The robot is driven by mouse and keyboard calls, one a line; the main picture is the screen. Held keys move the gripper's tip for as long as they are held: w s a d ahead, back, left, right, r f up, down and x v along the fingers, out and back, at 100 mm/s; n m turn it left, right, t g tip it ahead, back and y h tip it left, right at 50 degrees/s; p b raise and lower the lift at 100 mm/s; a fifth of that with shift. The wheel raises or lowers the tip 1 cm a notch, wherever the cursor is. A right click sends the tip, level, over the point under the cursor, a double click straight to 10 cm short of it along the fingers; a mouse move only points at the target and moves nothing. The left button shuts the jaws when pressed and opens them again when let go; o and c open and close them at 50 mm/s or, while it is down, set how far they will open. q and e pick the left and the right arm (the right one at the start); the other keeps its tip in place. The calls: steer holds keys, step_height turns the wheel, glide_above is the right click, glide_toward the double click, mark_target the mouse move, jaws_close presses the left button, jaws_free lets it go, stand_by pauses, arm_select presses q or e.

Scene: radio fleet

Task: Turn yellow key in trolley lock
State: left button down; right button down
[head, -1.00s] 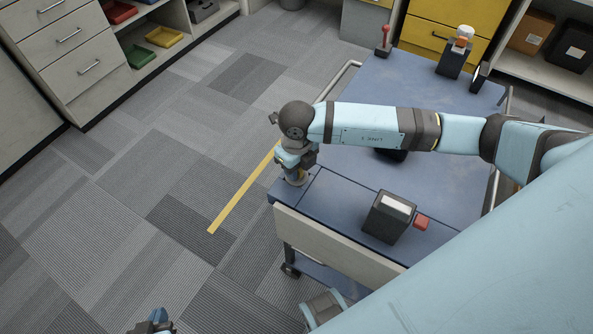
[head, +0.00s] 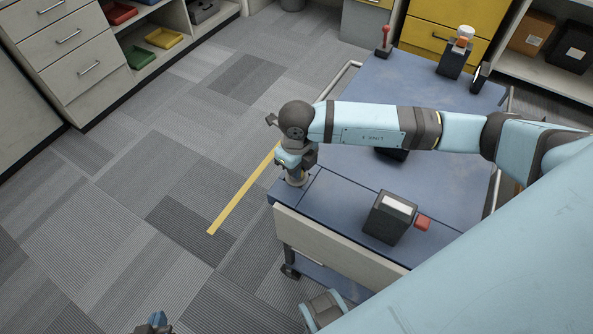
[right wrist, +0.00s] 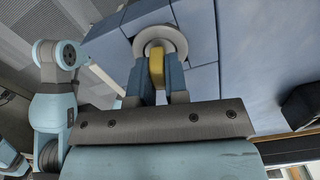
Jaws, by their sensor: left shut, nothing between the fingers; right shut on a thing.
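The yellow key (right wrist: 157,68) stands between the two fingers of my right gripper (right wrist: 158,80) in the right wrist view, and the gripper is shut on it. The key's far end meets the round grey lock (right wrist: 176,40) on the trolley top; how deep it sits is hidden. In the head view my right gripper (head: 294,163) points down at the lock (head: 297,179) at the trolley's near left corner, and covers the key there. My left gripper (head: 154,324) shows only in part at the bottom edge, shut and empty, over the floor.
Shelves with trays stand upper left. The carpet left of the trolley is clear, with a yellow strip (head: 240,192).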

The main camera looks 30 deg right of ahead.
steer(key=n+b, duration=0.1)
steer(key=n, duration=0.2)
steer(key=shift+f+b, duration=0.1)
steer(key=shift+b, duration=0.25)
steer(key=shift+n+b, duration=0.35)
steer(key=shift+n, duration=0.55)
